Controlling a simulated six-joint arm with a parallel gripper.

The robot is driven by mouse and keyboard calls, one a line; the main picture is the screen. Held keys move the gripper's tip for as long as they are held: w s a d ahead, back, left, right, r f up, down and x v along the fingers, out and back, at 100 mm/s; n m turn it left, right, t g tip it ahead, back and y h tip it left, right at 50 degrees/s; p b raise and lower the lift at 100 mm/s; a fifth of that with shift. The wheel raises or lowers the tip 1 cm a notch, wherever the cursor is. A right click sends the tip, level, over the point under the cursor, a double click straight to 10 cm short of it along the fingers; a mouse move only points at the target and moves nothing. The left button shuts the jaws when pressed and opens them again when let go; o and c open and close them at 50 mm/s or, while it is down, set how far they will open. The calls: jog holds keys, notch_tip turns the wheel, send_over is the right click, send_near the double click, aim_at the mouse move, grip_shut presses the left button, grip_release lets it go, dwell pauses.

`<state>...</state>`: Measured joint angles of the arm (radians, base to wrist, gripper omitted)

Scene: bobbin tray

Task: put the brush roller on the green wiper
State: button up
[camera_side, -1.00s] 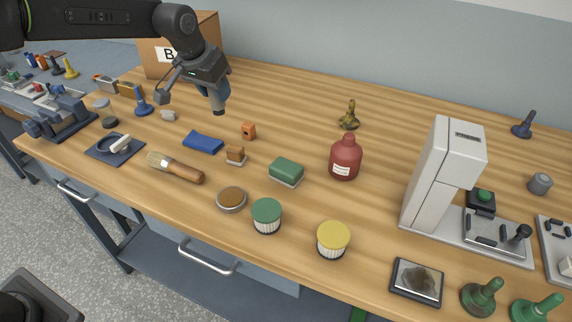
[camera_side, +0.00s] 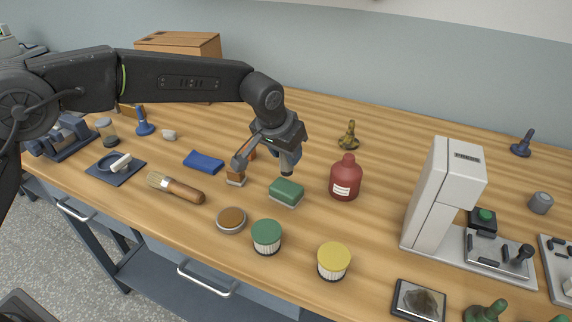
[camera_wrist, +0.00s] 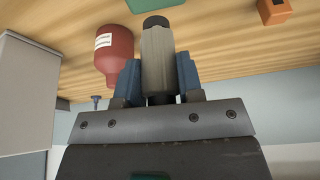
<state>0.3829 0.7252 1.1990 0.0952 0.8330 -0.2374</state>
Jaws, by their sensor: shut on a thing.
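My gripper (camera_side: 289,158) is shut on the brush roller (camera_wrist: 157,58), a grey-beige cylinder with black ends. In the wrist view the roller stands between my two blue fingers (camera_wrist: 157,82), its black end pointing away from the gripper. In the side view its dark lower end hangs just above and behind the green wiper (camera_side: 287,189), a green block on a pale base. The wiper lies flat on the table, and nothing rests on it. Part of it also shows at the top of the wrist view (camera_wrist: 154,4), beyond the roller's end.
A dark red bottle (camera_side: 346,178) stands close to the right of the wiper. An orange block (camera_wrist: 273,12) is near its left side. A brown-topped tin (camera_side: 231,220), a green-lidded tub (camera_side: 266,237) and a yellow-lidded tub (camera_side: 333,261) stand in front.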

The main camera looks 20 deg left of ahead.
aim_at(284, 161)
jog(key=shift+f, duration=1.95)
jog(key=shift+f, duration=0.15)
jog(key=o, duration=0.9)
